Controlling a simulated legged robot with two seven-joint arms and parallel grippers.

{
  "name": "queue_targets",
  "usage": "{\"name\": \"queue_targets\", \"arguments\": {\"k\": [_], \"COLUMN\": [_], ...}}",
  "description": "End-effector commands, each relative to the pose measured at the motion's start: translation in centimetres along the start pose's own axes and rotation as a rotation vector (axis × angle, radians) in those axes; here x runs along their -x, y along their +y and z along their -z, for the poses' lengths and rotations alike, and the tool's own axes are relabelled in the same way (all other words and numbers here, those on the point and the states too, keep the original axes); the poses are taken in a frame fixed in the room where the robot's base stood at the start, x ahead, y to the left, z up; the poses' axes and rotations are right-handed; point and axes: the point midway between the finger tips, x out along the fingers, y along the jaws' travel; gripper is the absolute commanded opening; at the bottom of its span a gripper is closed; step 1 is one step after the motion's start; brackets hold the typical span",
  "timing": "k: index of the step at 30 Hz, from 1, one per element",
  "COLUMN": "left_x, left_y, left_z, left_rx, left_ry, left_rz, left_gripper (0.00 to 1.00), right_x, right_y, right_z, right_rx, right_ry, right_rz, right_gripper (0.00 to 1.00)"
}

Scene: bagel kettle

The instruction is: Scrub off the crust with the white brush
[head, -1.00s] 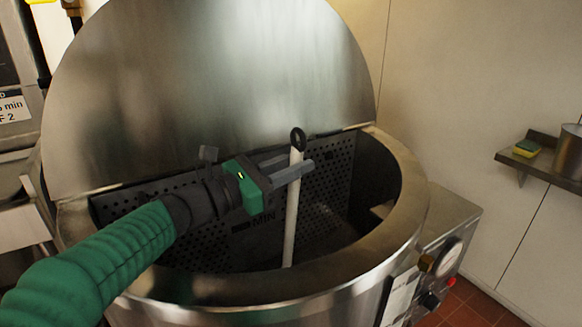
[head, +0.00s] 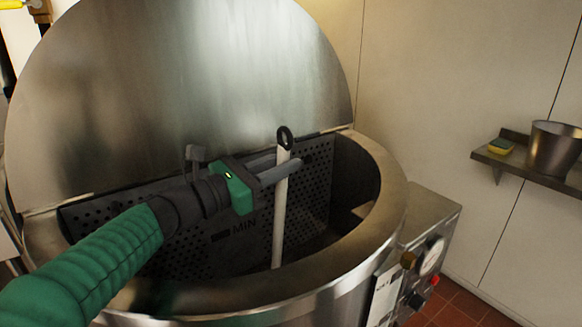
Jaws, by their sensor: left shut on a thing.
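The steel kettle (head: 385,200) stands open in the head view, with its round lid (head: 190,80) raised behind it. My left gripper (head: 281,170) reaches over the kettle opening from the left and is shut on the white handle of the brush (head: 278,225). The handle stands nearly upright, with a black ring at its top. Its lower end goes down into the kettle, and the brush head is hidden behind the front rim. The crust cannot be made out. My right gripper is not in view.
A perforated dark plate (head: 240,245) marked MIN stands inside the kettle behind the handle. A control box (head: 430,225) with a gauge and knobs sits at the kettle's right. A wall shelf (head: 530,170) holds a sponge (head: 501,146) and a metal pot (head: 554,148).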

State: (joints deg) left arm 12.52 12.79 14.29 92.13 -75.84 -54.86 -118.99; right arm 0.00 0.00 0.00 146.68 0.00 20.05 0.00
Motion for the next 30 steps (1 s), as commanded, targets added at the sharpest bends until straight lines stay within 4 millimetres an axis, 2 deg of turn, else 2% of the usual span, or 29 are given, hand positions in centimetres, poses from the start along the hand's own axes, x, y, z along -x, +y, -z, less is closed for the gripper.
{"name": "queue_targets", "arguments": {"k": [1, 4, 14, 24, 30], "left_x": [0.8, 1.8, 2.4, 6.3, 6.6], "left_y": [0.1, 0.1, 0.2, 0.4, 0.4], "left_z": [0.4, 0.2, 0.1, -0.4, -0.7], "left_rx": [-0.002, -0.001, 0.001, -0.001, 0.002], "left_ry": [0.0, 0.001, 0.002, 0.001, 0.001], "left_rz": [-0.003, -0.003, -0.001, -0.003, -0.001], "left_gripper": [0.0, 0.0, 0.0, 0.0, 0.0], "right_x": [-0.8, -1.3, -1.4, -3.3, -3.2], "right_y": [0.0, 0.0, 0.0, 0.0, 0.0], "right_z": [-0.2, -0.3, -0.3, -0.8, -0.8], "right_rx": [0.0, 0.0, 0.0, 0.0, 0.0], "right_ry": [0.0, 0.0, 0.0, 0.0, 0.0], "right_rz": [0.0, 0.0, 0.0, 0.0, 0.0], "right_gripper": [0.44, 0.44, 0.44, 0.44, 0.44]}}
